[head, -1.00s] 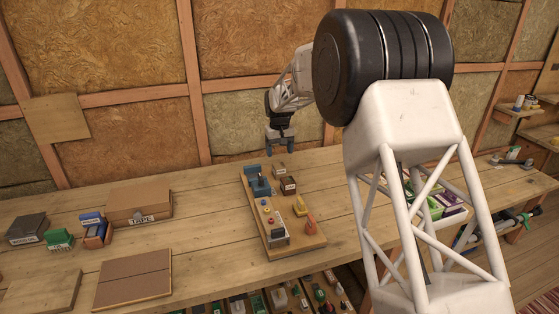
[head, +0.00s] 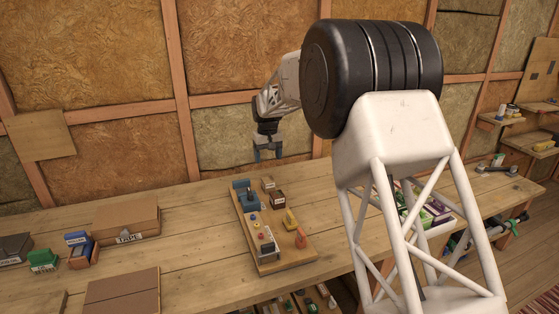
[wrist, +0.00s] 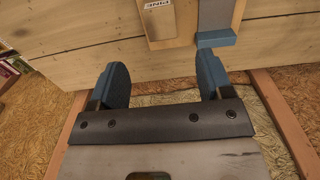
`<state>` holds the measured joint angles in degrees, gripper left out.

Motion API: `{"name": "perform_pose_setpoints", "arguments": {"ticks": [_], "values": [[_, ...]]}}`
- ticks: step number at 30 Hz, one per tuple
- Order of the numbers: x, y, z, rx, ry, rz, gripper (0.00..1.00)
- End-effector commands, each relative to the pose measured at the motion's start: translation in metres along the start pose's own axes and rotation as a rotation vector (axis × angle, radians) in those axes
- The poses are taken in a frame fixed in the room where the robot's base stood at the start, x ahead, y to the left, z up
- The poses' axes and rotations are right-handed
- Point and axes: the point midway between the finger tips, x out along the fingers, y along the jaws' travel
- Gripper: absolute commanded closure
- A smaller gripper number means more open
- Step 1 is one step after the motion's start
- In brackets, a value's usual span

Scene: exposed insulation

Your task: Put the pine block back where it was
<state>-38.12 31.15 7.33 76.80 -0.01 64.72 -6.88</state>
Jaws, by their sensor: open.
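A pale wooden block with a label reading PINE (wrist: 158,18) is at the top of the wrist view, partly cut off by the frame edge. In the head view a small brown block (head: 268,183), which seems to be the same one, stands just right of the board's blue part. A darker block with a white label (head: 277,198) is in front of it. My gripper (head: 268,157) is open and empty above the bench's back edge; its blue fingers (wrist: 162,70) are apart, clear of the block.
The tool board (head: 268,250) carries several small coloured parts. The insulated wall (head: 238,135) rises close behind my gripper. The bench between board and TAPE box is clear.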

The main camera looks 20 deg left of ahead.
Motion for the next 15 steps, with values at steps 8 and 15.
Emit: {"name": "perform_pose_setpoints", "arguments": {"ticks": [8,15], "values": [[0.0,0.0,0.0,0.0,0.0,0.0,0.27],[-0.0081,0.0089,0.0088,0.012,0.004,0.001,0.27]]}}
